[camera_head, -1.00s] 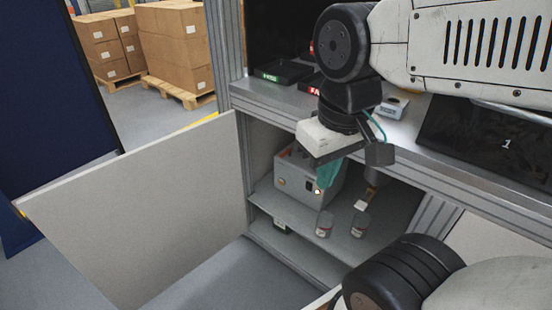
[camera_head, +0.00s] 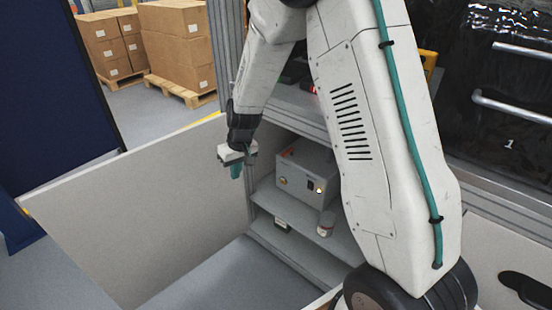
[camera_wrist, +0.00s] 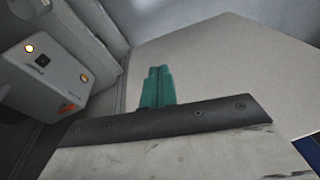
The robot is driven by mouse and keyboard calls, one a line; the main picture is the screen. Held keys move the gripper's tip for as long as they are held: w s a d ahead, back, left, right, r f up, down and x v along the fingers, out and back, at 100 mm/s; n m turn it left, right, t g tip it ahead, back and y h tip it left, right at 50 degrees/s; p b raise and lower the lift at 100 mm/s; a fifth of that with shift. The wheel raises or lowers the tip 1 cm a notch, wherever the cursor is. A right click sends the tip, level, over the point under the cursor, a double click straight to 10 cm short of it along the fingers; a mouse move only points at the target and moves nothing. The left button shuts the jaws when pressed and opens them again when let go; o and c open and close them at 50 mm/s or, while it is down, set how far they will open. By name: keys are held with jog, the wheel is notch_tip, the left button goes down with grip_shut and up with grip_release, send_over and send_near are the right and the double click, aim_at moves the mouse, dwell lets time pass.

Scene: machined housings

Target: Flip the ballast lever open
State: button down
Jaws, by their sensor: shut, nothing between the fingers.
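A grey metal box (camera_head: 300,170) stands on the upper shelf inside the open cabinet. Its front has a lit lamp (camera_head: 319,190) and a small brownish fitting (camera_head: 283,182). In the wrist view the box (camera_wrist: 45,80) is at the left, with a lit lamp (camera_wrist: 29,48), a small black switch or socket (camera_wrist: 43,61) and an orange spot (camera_wrist: 83,77). I cannot make out which part is the ballast lever. My gripper (camera_head: 236,173), with teal fingers, is shut and empty, left of the box and apart from it. The fingers (camera_wrist: 157,72) point toward the pale panel.
The white cabinet door (camera_head: 140,210) stands open to the left, close to my gripper. A small item (camera_head: 281,224) lies on the lower shelf. My arm hides the right of the cabinet.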

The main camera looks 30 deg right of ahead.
jog(key=w+d+f+n+t+h, duration=0.1)
jog(key=w+d+f+t+h, duration=0.15)
jog(key=w+f, duration=0.5)
jog(key=w+d+f+n+t+h, duration=0.1)
jog(key=w+d+f+t, duration=0.2)
jog(key=f, duration=0.7)
jog(key=w+d+f+t+h, duration=0.1)
jog(key=w+d+f, duration=0.1)
jog(key=w+f, duration=0.6)
jog(key=w+d+f+n+t+h, duration=0.1)
jog(key=d+f+n+t+h, duration=0.1)
jog(key=d+f+h, duration=0.3)
jog(key=d+r+n+t+h, duration=0.1)
jog(key=d+r+n+h, duration=0.1)
jog(key=d+r+h, duration=0.4)
notch_tip(320, 180, up, 4)
jog(key=shift+w+f, duration=0.25)
jog(key=shift+w, duration=0.05)
jog(key=shift+t, duration=0.25)
jog(key=w+d, duration=0.2)
jog(key=d, duration=0.7)
jog(key=shift+w, duration=0.3)
